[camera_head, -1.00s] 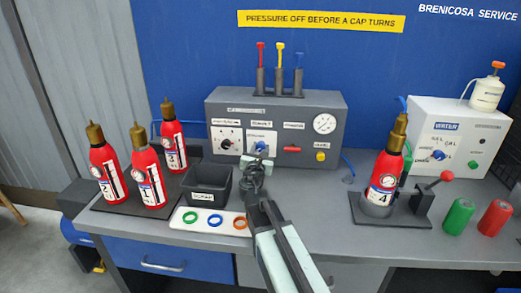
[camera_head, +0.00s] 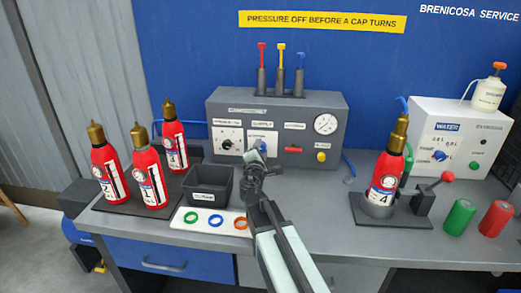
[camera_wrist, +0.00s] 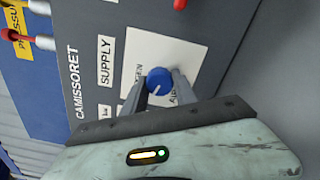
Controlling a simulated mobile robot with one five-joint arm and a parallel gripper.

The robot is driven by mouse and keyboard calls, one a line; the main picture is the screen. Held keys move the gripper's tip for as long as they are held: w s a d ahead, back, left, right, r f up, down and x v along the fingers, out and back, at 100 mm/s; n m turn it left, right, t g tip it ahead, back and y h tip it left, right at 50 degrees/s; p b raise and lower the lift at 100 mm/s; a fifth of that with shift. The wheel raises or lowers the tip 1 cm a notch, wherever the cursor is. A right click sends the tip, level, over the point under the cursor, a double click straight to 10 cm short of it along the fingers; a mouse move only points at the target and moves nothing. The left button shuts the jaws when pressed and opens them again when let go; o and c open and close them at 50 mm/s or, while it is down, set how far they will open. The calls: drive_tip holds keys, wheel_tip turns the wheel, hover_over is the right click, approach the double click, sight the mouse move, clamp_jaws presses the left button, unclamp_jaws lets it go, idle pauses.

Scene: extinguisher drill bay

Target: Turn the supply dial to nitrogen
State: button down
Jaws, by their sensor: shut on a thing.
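The supply dial (camera_wrist: 159,79) is a small blue knob on a white plate in the wrist view. The panel beside it reads SUPPLY, turned on its side. My gripper (camera_wrist: 158,84) has one finger on each side of the knob and is shut on it. A white line on the knob points down, slightly left, in that view. A label ending in GEN is partly hidden by the left finger, and one starting with A by the right. In the head view, my gripper (camera_head: 256,158) is at the grey console, just below the blue dial (camera_head: 260,144).
The grey console (camera_head: 225,105) also carries a black-marked dial (camera_head: 227,143), a gauge (camera_head: 326,124) and three coloured levers on top. A black bin (camera_head: 207,185) and a tray of rings (camera_head: 183,223) lie close left of my arm. Extinguishers stand on both sides.

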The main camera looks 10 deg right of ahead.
drive_tip(key=m, duration=0.5)
drive_tip(key=shift+a, duration=0.1)
drive_tip(key=shift+m, duration=0.3)
idle(0.4)
drive_tip(key=c, duration=1)
unclamp_jaws()
drive_tip(key=shift+s, duration=0.1)
